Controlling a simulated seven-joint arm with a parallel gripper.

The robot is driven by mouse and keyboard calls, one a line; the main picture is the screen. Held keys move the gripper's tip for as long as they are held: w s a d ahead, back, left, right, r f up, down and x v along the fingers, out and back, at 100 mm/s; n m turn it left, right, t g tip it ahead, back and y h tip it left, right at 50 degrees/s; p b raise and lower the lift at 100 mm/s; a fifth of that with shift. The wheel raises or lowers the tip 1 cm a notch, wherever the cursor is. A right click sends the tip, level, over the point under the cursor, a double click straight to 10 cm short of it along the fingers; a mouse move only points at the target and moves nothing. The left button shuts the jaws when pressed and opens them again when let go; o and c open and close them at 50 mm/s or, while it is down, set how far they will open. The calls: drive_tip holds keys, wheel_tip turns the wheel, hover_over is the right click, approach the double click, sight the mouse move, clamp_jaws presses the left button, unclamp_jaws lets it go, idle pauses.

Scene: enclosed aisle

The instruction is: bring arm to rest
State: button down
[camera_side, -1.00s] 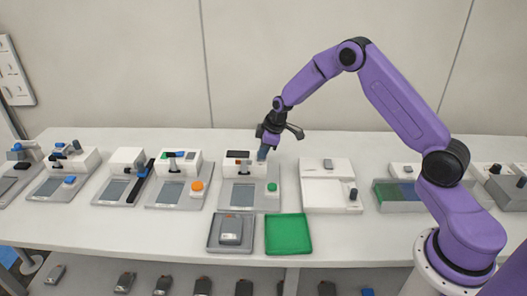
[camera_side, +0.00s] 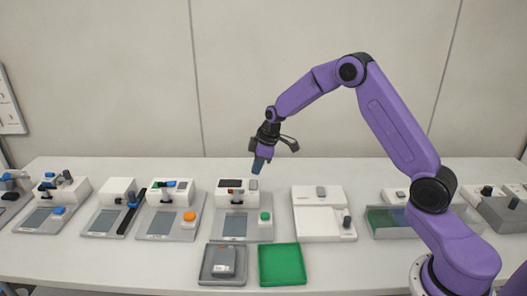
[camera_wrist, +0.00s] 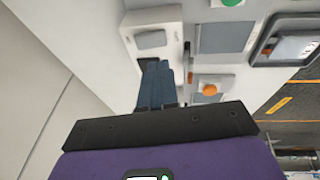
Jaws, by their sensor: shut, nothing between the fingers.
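My purple arm reaches in from the right in the side view. My gripper (camera_side: 256,168) points down and is shut with nothing in it. It hangs in the air above the back of the white and grey device with the green button (camera_side: 265,217), clear of its top. In the wrist view my gripper's dark blue fingers (camera_wrist: 155,85) lie together. That device's white housing (camera_wrist: 150,40) lies beyond their tips there, with its grey screen (camera_wrist: 225,37) to the right.
More devices stand in a row, one with an orange button (camera_side: 190,217). A grey tray (camera_side: 205,281) holding a grey item and an empty green tray (camera_side: 282,265) lie in front. A white box (camera_side: 318,222) stands right. The back wall is plain; the air above the bench (camera_side: 330,172) looks free.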

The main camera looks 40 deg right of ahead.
drive_tip(key=s+a+v, duration=0.1)
drive_tip(key=v, duration=0.6)
drive_tip(key=s+a+r+n+g, duration=0.1)
drive_tip(key=s+a+r, duration=0.1)
drive_tip(key=s+a, duration=0.55)
drive_tip(key=s+a+r+g, duration=0.15)
drive_tip(key=s+a, duration=0.35)
drive_tip(key=s, duration=0.6)
drive_tip(key=s+d+n, duration=0.2)
drive_tip(key=s+d, duration=0.1)
drive_tip(key=s, duration=1.8)
drive_tip(key=shift+s+g+h, duration=0.35)
drive_tip(key=shift+h, duration=0.05)
drive_tip(key=shift+d, duration=0.15)
